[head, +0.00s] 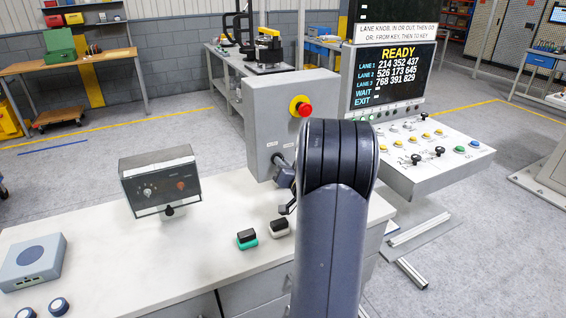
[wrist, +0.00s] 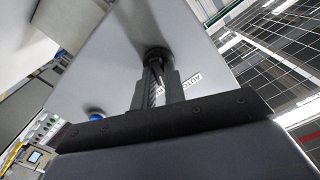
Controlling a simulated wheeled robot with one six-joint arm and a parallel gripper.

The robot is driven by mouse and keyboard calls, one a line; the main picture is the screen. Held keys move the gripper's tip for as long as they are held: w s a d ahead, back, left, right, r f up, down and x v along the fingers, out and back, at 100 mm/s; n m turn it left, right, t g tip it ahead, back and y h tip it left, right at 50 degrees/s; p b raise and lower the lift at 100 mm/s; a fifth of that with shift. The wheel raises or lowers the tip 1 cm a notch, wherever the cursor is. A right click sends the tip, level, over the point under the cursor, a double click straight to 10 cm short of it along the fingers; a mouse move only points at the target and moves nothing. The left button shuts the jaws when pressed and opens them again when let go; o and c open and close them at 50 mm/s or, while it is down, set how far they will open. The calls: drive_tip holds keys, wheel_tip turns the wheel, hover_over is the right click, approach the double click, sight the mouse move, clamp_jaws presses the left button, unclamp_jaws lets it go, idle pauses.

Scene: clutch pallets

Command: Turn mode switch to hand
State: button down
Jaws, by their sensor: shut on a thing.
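The mode switch is a dark round knob (head: 279,159) on the front of the grey box (head: 262,118), low and left of the red emergency stop. The wrist view shows the knob (wrist: 157,53) close up, with the lettering AUTO (wrist: 188,82) partly visible beside it. My gripper (wrist: 156,72) is shut on the knob, with one finger on each side. In the head view my gripper (head: 284,178) is at the box face, partly hidden by my arm. The knob's pointer and any HAND lettering are hidden.
A red emergency stop (head: 303,107) on a yellow ring is above the knob. A control console (head: 438,157) stands right.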

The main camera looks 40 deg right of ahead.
drive_tip(key=shift+d+m+p, duration=0.1)
drive_tip(key=shift+m+p, duration=1)
drive_tip(key=shift+m, duration=2.4)
drive_tip(key=shift+f, duration=0.1)
drive_tip(key=c, duration=1.5)
unclamp_jaws()
drive_tip(key=shift+o, duration=0.2)
drive_tip(key=b+v, duration=0.2)
drive_tip(key=v, duration=0.9)
